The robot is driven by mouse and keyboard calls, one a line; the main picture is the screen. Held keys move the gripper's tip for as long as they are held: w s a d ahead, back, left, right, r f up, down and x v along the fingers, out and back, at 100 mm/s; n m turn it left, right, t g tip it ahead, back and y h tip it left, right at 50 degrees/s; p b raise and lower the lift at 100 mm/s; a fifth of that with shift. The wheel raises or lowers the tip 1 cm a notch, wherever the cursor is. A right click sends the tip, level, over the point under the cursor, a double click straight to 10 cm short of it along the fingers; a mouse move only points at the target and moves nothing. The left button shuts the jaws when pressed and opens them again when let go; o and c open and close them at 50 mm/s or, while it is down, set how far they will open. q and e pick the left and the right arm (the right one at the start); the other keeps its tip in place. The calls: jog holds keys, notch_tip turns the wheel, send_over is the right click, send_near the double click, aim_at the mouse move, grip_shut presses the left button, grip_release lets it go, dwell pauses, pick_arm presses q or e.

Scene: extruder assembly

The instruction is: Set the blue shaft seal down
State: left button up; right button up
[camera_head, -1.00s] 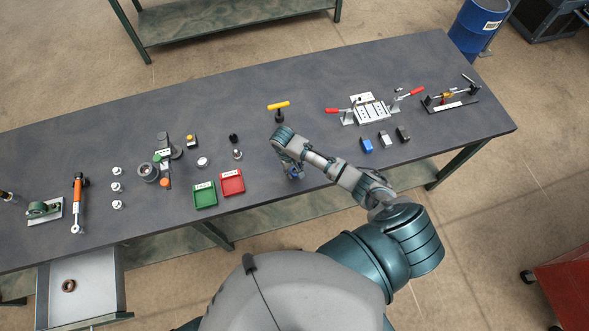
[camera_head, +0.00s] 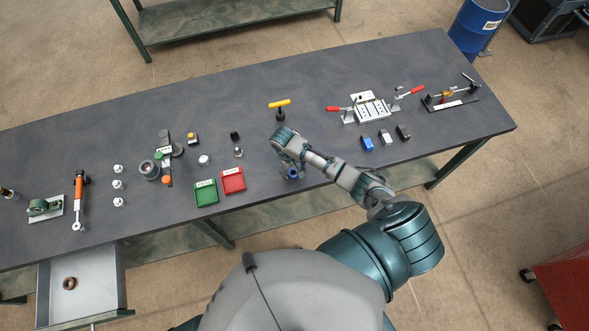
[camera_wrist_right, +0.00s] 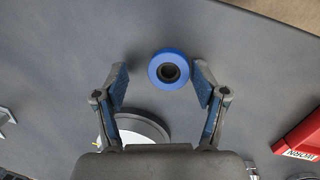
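The blue shaft seal (camera_wrist_right: 169,70) is a blue ring with a dark hole, seen from above in the right wrist view. It also shows in the head view (camera_head: 293,174), near the table's front edge. My right gripper (camera_wrist_right: 160,82) is open around it, the two fingers well apart. The seal is close to the right-hand finger, and I cannot tell if they touch. A clear gap separates it from the left-hand finger. It appears to lie flat on the grey table. In the head view my right gripper (camera_head: 292,170) points down over this spot. My left gripper is not in view.
A red bin (camera_head: 233,181) and a green bin (camera_head: 205,193) stand left of my right gripper. A yellow-handled tool (camera_head: 279,108) stands behind it. Small blue (camera_head: 367,144), white and dark blocks lie to the right, before a clamp fixture (camera_head: 372,110).

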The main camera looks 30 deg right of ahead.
jog(key=shift+a+r, duration=0.1)
jog(key=shift+a, duration=0.3)
notch_tip(320, 180, up, 13)
jog(key=w+a, duration=0.1)
jog(key=shift+w+a, duration=0.2)
jog(key=shift+w, duration=0.2)
jog(key=shift+d, duration=0.2)
